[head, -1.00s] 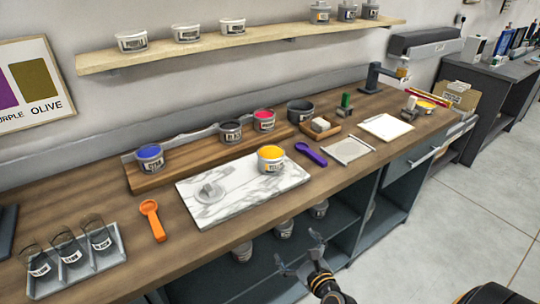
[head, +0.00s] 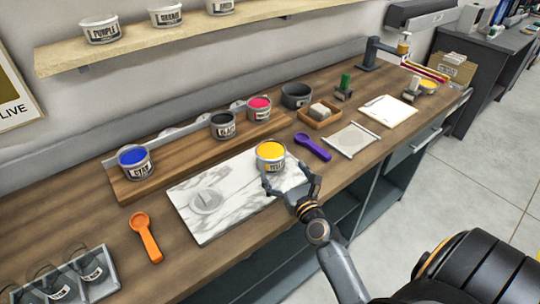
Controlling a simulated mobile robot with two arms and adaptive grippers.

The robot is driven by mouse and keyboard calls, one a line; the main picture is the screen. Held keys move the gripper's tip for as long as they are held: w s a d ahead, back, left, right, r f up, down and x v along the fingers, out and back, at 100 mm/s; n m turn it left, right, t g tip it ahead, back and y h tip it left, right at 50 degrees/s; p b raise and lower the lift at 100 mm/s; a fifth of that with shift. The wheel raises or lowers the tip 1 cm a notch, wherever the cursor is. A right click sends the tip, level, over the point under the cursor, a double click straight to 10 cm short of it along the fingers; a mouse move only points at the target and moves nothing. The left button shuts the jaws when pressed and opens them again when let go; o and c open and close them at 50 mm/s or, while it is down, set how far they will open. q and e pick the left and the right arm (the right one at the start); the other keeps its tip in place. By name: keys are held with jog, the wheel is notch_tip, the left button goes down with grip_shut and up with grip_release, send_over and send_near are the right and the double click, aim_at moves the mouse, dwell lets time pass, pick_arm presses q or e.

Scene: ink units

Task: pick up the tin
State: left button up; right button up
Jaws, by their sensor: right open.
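An open tin of yellow ink (head: 271,152) stands upright on the white marble slab (head: 235,213). My right gripper (head: 290,178) is open at the near side of this tin, its fingers spread and nothing between them. One finger overlaps the tin's lower front in the picture; I cannot tell whether they touch. Tins of blue (head: 135,160), black (head: 223,126) and magenta (head: 259,108) ink stand on the wooden rack behind. My left gripper is out of view.
A grey round lid (head: 206,201) lies on the slab. An orange scoop (head: 146,238) lies left of it, and a purple scoop (head: 313,147) lies to the right. A tray of glass jars (head: 103,283) stands at the lower left. A shelf (head: 140,50) hangs above.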

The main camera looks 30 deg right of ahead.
aim_at(277, 162)
jog(key=w, duration=0.2)
jog(key=shift+w+d, duration=0.25)
jog(key=shift+w, duration=0.1)
jog(key=shift+w+d, duration=0.1)
jog(key=shift+w, duration=0.25)
jog(key=shift+w+d+p, duration=0.1)
jog(key=shift+w+p, duration=0.2)
jog(key=shift+w, duration=0.4)
jog(key=w, duration=0.3)
jog(key=shift+w+d+f, duration=0.15)
jog(key=shift+w+d, duration=0.05)
jog(key=shift+d, duration=0.1)
jog(key=shift+w, duration=0.25)
jog(key=shift+s, duration=0.1)
jog(key=shift+c, duration=1.1)
jog(key=c, duration=1.1)
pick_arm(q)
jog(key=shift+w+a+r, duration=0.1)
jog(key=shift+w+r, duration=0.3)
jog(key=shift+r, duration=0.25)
pick_arm(e)
jog(key=shift+c, duration=1.2)
